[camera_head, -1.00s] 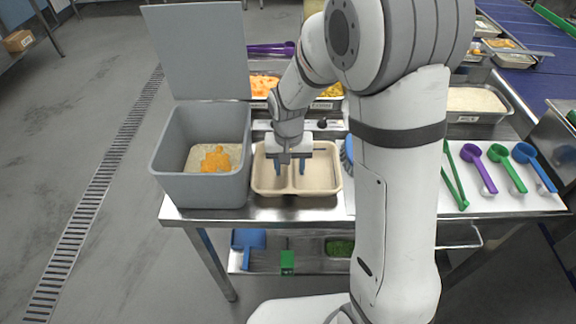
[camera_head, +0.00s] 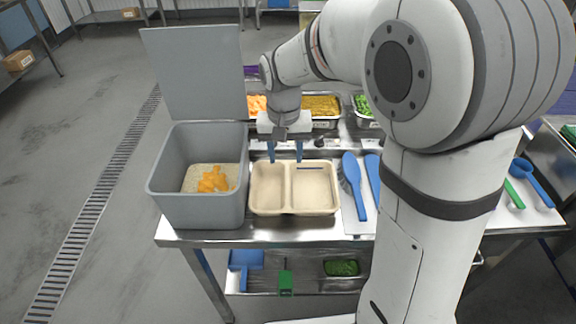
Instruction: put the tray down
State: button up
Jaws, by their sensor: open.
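The beige two-compartment tray (camera_head: 293,212) rests on the steel table, just right of the grey bin. Both compartments look empty apart from a thin dark line at the back of the right one. My gripper (camera_head: 285,153) is open, with its two blue fingers pointing down. It is above and behind the tray's back edge and appears clear of the tray. Nothing is between its fingers.
A grey lidded bin (camera_head: 196,212) holding rice and orange food stands open at the left. Blue utensils (camera_head: 355,185) lie on a white mat at the right. Food pans, including one of yellow food (camera_head: 321,105), stand behind. The table's front edge (camera_head: 265,238) is close to the tray.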

jog(key=s+d+r+t, duration=0.1)
jog(key=s+d, duration=0.4)
jog(key=s, duration=0.3)
jog(key=s+d+r+n+t, duration=0.1)
jog(key=s+d+r, duration=0.1)
jog(key=s+d, duration=0.3)
jog(key=s, duration=0.4)
jog(key=shift+s+d+t, duration=0.25)
jog(key=shift+d+t, duration=0.05)
jog(key=shift+d, duration=0.1)
jog(key=shift+c, duration=0.4)
